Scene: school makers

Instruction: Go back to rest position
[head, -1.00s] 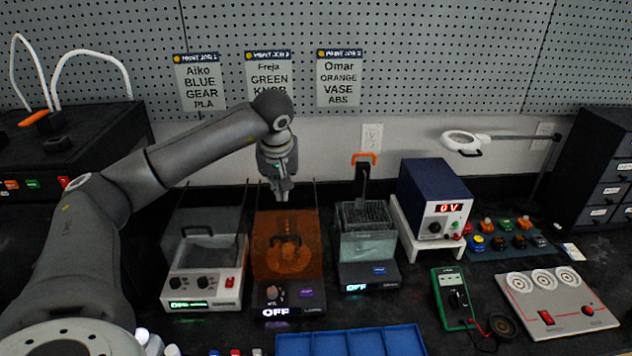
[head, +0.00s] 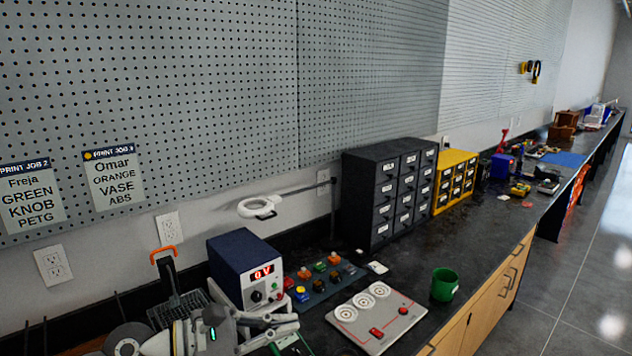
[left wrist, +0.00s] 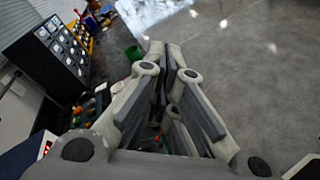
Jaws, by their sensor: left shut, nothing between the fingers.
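My left gripper (head: 294,325) is low in the head view, in front of the blue power supply (head: 246,270) and beside the grey panel with round dials (head: 376,316). It is shut and holds nothing. In the left wrist view its fingers (left wrist: 164,50) point away over the grey floor, with their tips close together. The rest of my left arm is mostly below the picture. My right gripper is not in view.
The black bench (head: 450,250) runs away to the right. A green cup (head: 445,284) stands near its front edge. Black drawers (head: 385,195) and yellow drawers (head: 455,180) stand behind. A magnifier lamp (head: 262,207) hangs over the bench. The floor (head: 590,260) is clear.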

